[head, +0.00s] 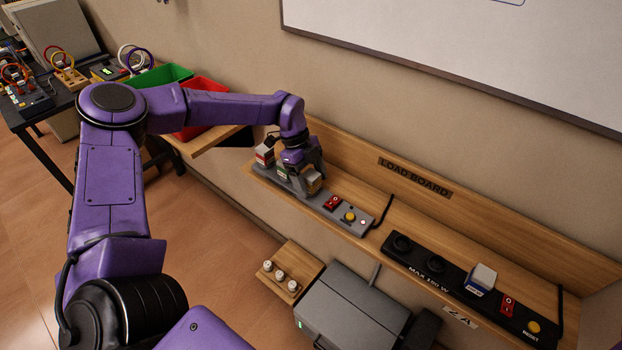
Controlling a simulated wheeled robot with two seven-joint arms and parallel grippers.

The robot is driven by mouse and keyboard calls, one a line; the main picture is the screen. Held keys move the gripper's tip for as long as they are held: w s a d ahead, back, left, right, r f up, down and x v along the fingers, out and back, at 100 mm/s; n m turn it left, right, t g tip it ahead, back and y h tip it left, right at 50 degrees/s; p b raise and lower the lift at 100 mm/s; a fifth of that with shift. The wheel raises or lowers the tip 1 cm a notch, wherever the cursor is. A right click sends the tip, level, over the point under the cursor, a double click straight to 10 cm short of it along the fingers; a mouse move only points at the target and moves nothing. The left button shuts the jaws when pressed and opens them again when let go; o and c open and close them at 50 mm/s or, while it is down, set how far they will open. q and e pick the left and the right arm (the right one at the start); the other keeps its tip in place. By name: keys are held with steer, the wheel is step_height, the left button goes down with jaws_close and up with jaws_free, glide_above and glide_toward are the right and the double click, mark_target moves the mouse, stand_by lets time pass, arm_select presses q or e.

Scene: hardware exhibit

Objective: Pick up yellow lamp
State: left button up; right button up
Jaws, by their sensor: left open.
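My left arm reaches across from the left, and my left gripper (309,176) is open over the left grey socket strip on the wooden load board. A boxy lamp with a pale yellow tint (314,185) shows right at its fingers, partly covered by them. This looks like the yellow lamp, standing on the strip. I cannot tell whether the fingers touch it. A red and white lamp (264,154) stands on the same strip to the left of the gripper. My right gripper is not in view.
The left strip (351,227) has a red switch and a yellow button. A black strip (424,262) to the right carries a blue and white lamp (481,279). Green (160,78) and red (205,92) bins stand behind my arm. A grey case (350,312) sits below the board.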

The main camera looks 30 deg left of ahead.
mark_target(313, 178)
arm_select(q)
steer(key=c, duration=1.1)
steer(key=shift+r, duration=0.1)
steer(key=shift+r, duration=0.3)
steer(key=r, duration=0.1)
steer(key=r+b, duration=0.1)
steer(key=r, duration=0.1)
steer(key=shift+s+d+r, duration=0.1)
steer(key=shift+s, duration=0.25)
steer(key=s+d+r+b, duration=0.1)
steer(key=s+r, duration=0.2)
steer(key=s, duration=0.1)
steer(key=s+d+r+b, duration=0.1)
steer(key=s+r, duration=0.2)
steer(key=s, duration=0.1)
steer(key=s+d+r+b, duration=0.1)
steer(key=s+r+b, duration=0.1)
steer(key=s, duration=0.3)
steer(key=shift+d+r, duration=0.25)
steer(key=shift+r, duration=0.25)
